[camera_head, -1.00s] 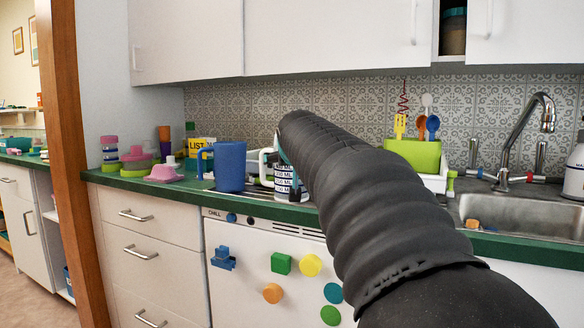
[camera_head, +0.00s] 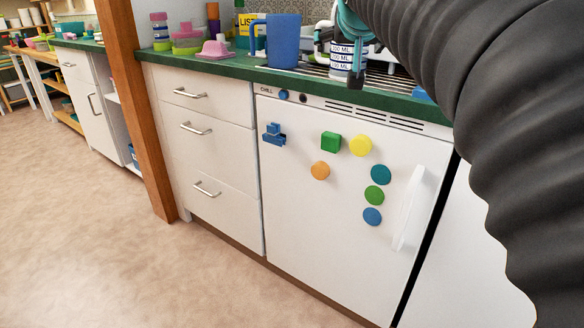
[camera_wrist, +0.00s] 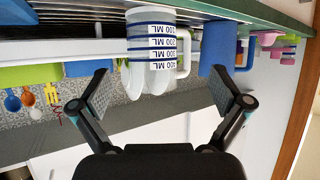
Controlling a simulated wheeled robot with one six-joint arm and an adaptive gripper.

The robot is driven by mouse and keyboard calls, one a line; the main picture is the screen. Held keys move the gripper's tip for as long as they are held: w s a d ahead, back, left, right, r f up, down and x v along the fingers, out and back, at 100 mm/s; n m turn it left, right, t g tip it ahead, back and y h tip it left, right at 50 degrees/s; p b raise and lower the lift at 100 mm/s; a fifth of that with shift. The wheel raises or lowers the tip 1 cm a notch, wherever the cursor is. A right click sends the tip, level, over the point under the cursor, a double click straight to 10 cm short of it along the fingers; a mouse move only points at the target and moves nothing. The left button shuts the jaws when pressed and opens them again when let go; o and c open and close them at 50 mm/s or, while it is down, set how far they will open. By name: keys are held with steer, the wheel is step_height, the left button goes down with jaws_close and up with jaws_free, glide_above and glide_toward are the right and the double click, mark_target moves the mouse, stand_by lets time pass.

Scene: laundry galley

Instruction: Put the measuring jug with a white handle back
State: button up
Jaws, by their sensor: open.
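The measuring jug (camera_head: 341,62), clear-white with blue bands and black ML marks, stands upright on the ribbed metal surface at the counter. The wrist view is upside down; there the jug (camera_wrist: 152,45) shows its white handle (camera_wrist: 184,52) on the right. My gripper (camera_wrist: 160,75) is open, one finger on each side of the jug in that view, with no visible grip on it. In the head view my gripper (camera_head: 338,60) is at the jug, its dark fingers partly covering it; the arm hides more.
A blue jug (camera_head: 284,42) stands close left of the measuring jug; it also shows near one finger in the wrist view (camera_wrist: 217,45). A pink item (camera_head: 216,50) and stacked containers (camera_head: 187,37) stand farther left. The fridge (camera_head: 300,190) is below; the floor (camera_head: 90,220) at left is clear.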

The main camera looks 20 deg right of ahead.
steer(key=s+a+f+n+g+y, duration=0.1)
steer(key=s+a+f, duration=0.3)
steer(key=s+f, duration=0.4)
steer(key=s+a+f+n+g+y, duration=0.1)
steer(key=s+a+f+g+y, duration=0.1)
steer(key=s+f, duration=0.7)
steer(key=s+a+f+n+g+y, duration=0.1)
steer(key=s+a+f, duration=0.6)
steer(key=f, duration=0.8)
steer(key=shift+s+n+g, duration=0.5)
steer(key=shift+s+g, duration=0.15)
steer(key=shift+g, duration=0.45)
steer(key=shift+r, duration=0.15)
